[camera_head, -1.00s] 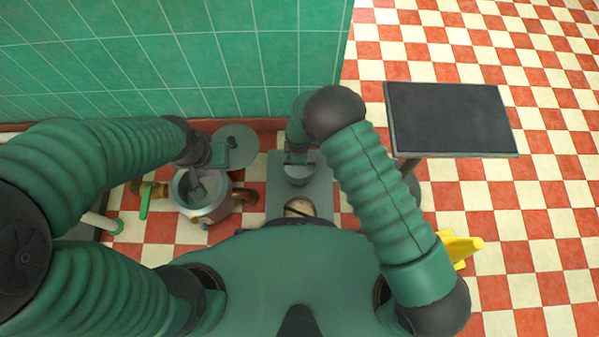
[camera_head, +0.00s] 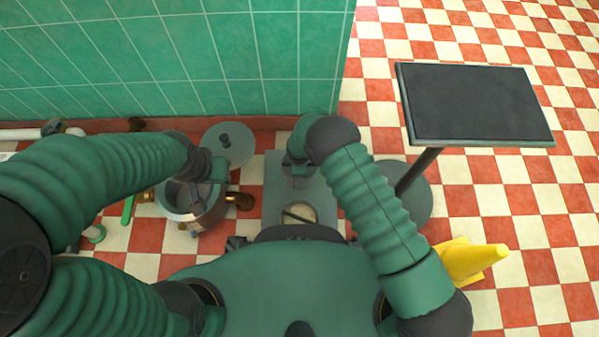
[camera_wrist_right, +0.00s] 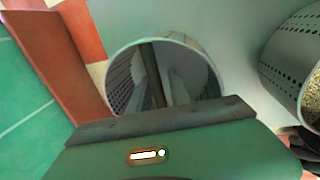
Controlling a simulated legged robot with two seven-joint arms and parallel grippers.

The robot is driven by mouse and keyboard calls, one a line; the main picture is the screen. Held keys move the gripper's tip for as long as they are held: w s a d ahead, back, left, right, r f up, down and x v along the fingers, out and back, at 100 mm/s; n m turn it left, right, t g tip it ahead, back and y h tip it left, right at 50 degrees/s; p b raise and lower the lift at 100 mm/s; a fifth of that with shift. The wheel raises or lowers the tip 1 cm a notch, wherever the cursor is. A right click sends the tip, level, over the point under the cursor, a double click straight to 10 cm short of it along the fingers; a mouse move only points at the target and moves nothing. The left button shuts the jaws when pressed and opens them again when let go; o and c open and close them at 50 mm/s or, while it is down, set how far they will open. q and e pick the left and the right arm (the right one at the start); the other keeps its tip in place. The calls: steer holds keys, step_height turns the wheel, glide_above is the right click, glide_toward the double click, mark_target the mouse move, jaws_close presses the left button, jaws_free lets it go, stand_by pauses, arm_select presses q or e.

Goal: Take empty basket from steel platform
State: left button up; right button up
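The steel platform (camera_head: 272,200) is a grey plate on the floor by the green wall. My right gripper (camera_head: 298,172) is over its far part, where it mostly hides the empty basket. In the right wrist view the empty basket (camera_wrist_right: 208,72) is a grey perforated cylinder with a dark bar across its mouth. My right gripper (camera_wrist_right: 155,88) reaches into its mouth near the bar; I cannot tell whether it grips it. A second basket (camera_wrist_right: 275,65) with grainy contents stands to the right. My left gripper (camera_head: 193,190) is at the mouth of a metal kettle (camera_head: 207,220); its fingers are unclear.
A round grey lid (camera_head: 238,150) is behind the kettle. A black-topped stand (camera_head: 475,105) rises on the right, and a yellow cone (camera_head: 475,260) lies near my right elbow. The green tiled wall (camera_head: 225,60) is close ahead.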

jaws_close()
stand_by(1.4)
